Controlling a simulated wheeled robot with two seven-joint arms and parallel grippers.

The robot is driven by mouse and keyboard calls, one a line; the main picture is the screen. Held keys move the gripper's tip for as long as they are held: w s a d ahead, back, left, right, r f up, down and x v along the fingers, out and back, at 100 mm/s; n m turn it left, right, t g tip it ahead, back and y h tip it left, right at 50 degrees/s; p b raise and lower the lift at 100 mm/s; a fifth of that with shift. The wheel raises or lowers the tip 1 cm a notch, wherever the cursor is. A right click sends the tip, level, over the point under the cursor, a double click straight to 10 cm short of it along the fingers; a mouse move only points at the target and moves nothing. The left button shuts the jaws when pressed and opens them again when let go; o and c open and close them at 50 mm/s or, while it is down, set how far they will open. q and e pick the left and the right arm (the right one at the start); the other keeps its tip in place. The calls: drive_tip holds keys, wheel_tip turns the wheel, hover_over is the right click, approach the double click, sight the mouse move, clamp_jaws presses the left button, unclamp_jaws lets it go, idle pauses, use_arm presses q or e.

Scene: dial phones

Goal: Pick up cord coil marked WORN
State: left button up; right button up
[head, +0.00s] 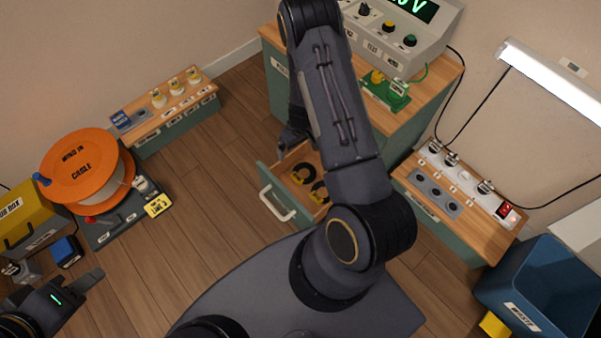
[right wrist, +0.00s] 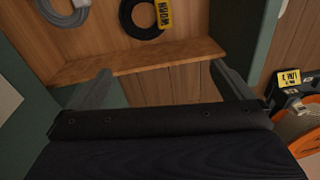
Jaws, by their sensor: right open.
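An open drawer (head: 283,205) in the green cabinet holds dark cord coils, including one coil (head: 303,173) with a yellow tag. In the right wrist view, a black coil (right wrist: 136,28) lies in the drawer at the top. Its yellow tag (right wrist: 165,13) has turned lettering that seems to read WORN. A grey coil (right wrist: 66,17) lies to its left, partly cut off. My right gripper (right wrist: 163,88) is open and empty, its fingers apart, short of the coils. It also shows above the drawer in the head view (head: 288,140). My left gripper (head: 92,281) is at the lower left, away from the drawer.
A bench (head: 470,215) with sockets stands right of the drawer, and a blue waste bin (head: 540,290) stands at lower right. An orange cable reel (head: 80,170) and a small shelf (head: 165,110) stand at left. The floor between them and the drawer is clear.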

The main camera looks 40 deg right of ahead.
approach(304, 175)
drive_tip(key=shift+n+g+h, duration=0.4)
drive_tip(key=f+b, duration=0.1)
drive_tip(key=f, duration=0.1)
drive_tip(key=f+b, duration=0.1)
drive_tip(key=f, duration=0.1)
drive_tip(key=f+b, duration=0.1)
drive_tip(key=f, duration=0.1)
drive_tip(key=shift+w+a+f+b, duration=0.15)
drive_tip(key=shift+w+a+b, duration=0.15)
drive_tip(key=shift+w+b, duration=0.1)
drive_tip(key=c, duration=0.9)
